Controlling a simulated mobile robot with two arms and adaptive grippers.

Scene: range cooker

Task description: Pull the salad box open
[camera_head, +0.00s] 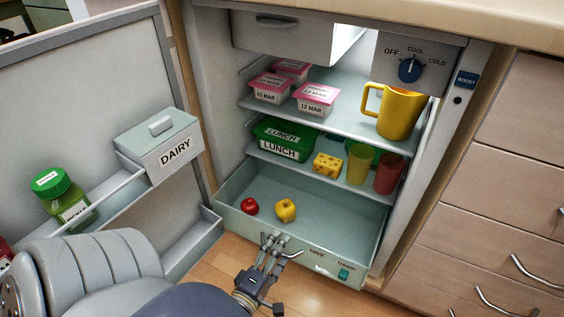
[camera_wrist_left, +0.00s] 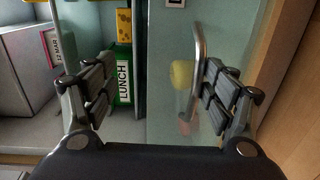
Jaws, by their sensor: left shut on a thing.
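The salad box (camera_head: 345,232) is the pale green drawer at the bottom of the open fridge. Its inside shows from above, with a red apple (camera_head: 250,206) and a yellow pepper (camera_head: 285,210) in it. My left gripper (camera_head: 274,248) is at the box's front panel and shut on its metal handle. In the left wrist view the handle (camera_wrist_left: 198,45) runs between the fingers, close to the right one. The fingers partly hide the handle in the head view. My right gripper is not in view.
The fridge door (camera_head: 65,85) stands open at left, with a dairy box (camera_head: 158,137) and a pickle jar (camera_head: 60,190). Shelves above hold a lunch box (camera_head: 283,142), cheese, cups and a yellow jug (camera_head: 398,112). Wooden drawers (camera_head: 475,240) stand at right. Some floor shows below.

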